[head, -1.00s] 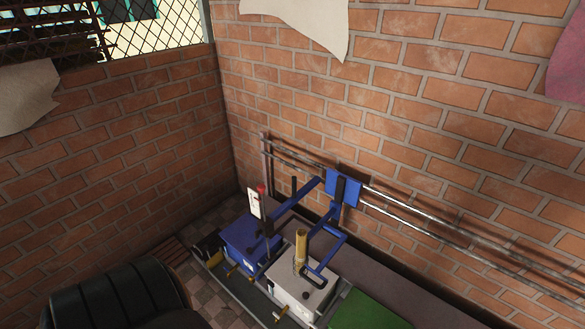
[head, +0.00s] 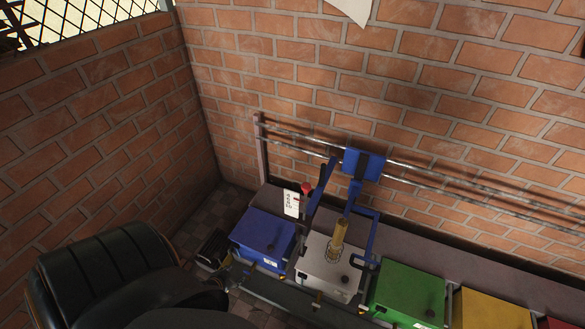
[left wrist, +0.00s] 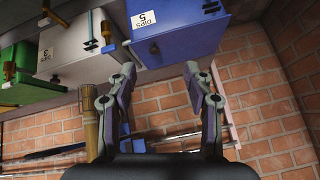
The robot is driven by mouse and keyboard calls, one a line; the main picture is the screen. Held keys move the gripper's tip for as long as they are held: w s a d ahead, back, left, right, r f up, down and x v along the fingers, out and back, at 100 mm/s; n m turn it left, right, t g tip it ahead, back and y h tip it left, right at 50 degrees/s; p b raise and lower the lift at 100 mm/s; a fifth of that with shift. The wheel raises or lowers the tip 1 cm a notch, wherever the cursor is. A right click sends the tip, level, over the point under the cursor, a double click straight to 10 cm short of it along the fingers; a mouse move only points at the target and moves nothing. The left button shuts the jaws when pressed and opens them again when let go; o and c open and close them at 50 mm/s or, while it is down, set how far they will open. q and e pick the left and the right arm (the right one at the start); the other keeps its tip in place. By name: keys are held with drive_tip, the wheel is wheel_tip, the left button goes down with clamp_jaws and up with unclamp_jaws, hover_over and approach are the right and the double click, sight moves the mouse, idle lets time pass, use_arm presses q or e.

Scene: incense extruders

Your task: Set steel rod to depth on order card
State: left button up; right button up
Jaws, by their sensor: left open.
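My left gripper (left wrist: 158,72) is open and empty in the left wrist view, which looks upside down. In the head view the gripper (head: 240,272) is small and dark near the blue box's front (head: 262,236). A white card (head: 291,203) with dark marks, likely the order card, stands behind that box beside a red knob (head: 306,188). A brass tube (head: 338,236) stands on the white box (head: 328,272); it also shows in the left wrist view (left wrist: 91,120). I cannot make out a separate steel rod with certainty.
Two metal rails (head: 440,181) run along the brick wall, carrying a blue carriage (head: 362,163) with blue bars. A green box (head: 405,292) and a yellow box (head: 490,308) continue the row rightward.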

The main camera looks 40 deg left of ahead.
use_arm(q)
drive_tip(key=w+a+r+m+t, duration=0.1)
drive_tip(key=w+a+r+t, duration=0.3)
drive_tip(key=w+r, duration=0.55)
drive_tip(key=m+t+h, duration=0.4)
drive_tip(key=m+h, duration=0.1)
drive_tip(key=h, duration=0.7)
approach(307, 186)
drive_tip(key=b+x, duration=0.1)
drive_tip(key=x, duration=0.2)
drive_tip(key=b+x, duration=0.2)
drive_tip(key=x, duration=0.1)
drive_tip(key=b+x, duration=0.1)
drive_tip(key=x, duration=0.1)
drive_tip(key=shift+w+d+f+b, duration=0.15)
drive_tip(key=shift+w+f+b, duration=0.2)
drive_tip(key=shift+w, duration=0.05)
drive_tip(key=shift+w+d+r+y, duration=0.15)
drive_tip(key=shift+w+d+y, duration=0.15)
drive_tip(key=shift+w, duration=0.2)
use_arm(e)
drive_tip(key=f, duration=0.1)
drive_tip(key=d+f, duration=0.1)
drive_tip(key=f, duration=0.2)
drive_tip(key=shift+w+d+f, duration=0.15)
drive_tip(key=shift+d+f, duration=0.1)
drive_tip(key=shift+f, duration=0.15)
